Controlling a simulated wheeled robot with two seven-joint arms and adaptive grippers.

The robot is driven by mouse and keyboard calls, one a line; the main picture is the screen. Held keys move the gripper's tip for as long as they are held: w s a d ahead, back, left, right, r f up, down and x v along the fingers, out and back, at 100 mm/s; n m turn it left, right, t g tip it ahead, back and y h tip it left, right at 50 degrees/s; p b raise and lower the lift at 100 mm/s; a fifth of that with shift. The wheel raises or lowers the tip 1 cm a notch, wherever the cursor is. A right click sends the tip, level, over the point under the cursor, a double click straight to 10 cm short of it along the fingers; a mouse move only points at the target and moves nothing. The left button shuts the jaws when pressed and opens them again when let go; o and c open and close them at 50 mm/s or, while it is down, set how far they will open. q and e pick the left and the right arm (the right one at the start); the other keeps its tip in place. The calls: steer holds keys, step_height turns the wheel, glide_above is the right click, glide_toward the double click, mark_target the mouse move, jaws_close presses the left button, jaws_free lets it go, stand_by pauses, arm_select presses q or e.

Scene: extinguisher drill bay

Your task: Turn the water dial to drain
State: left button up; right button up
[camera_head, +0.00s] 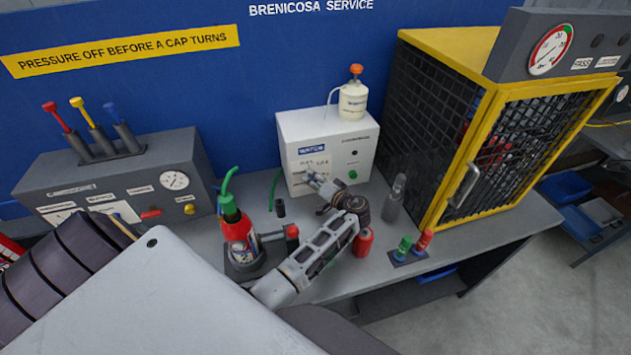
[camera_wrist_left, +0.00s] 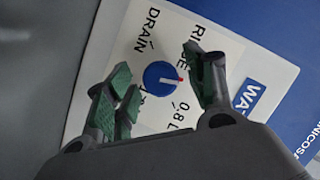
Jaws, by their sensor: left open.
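The water unit (camera_head: 362,150) is a white box with a WATER label, standing at the back of the bench. Its blue dial (camera_wrist_left: 160,76) shows in the left wrist view, on a white plate (camera_wrist_left: 150,40) lettered DRAIN, RINSE and 0.8 L, with another label partly hidden. The dial's white and red pointer aims right in that view, between RINSE and 0.8 L, away from DRAIN. My left gripper (camera_head: 322,183) is open in front of the plate and hides the dial in the head view. In the left wrist view its green-padded fingers (camera_wrist_left: 166,88) stand either side of the dial, with no clear contact.
A red extinguisher (camera_head: 237,229) with a green hose stands in a dark holder left of my arm. A red canister (camera_head: 363,242) is close by my wrist. A yellow-framed mesh cage (camera_head: 487,140) stands right. A grey lever console (camera_head: 115,175) stands left.

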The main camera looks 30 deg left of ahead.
arm_select(q)
steer(key=v, duration=1.1)
steer(key=shift+d, duration=0.35)
steer(key=shift+r, duration=0.2)
